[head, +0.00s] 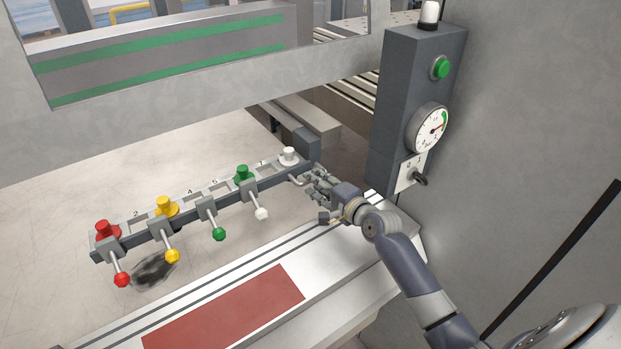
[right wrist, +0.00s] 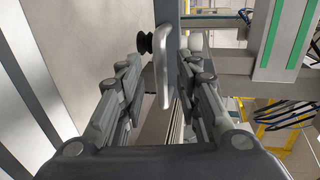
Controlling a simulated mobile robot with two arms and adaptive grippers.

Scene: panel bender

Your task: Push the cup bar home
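The cup bar (head: 185,217) is a dark rail carrying red, yellow, green and white cups and levers with coloured knobs. It runs from lower left to a dark block at upper right. A pale bent handle (head: 299,181) sits near its right end; it also shows upright in the right wrist view (right wrist: 163,75). My right gripper (head: 316,187) is at this handle. In the right wrist view its fingers (right wrist: 155,84) are apart, with the handle between their tips, closer to the right finger. Contact is not clear. My left gripper is not in view.
A grey column with a green button (head: 440,68), a gauge (head: 428,128) and a small switch (head: 419,178) stands right of the bar. A metal bed with a red-brown pad (head: 225,312) lies in front. A dark smudge (head: 155,270) lies below the bar's left end.

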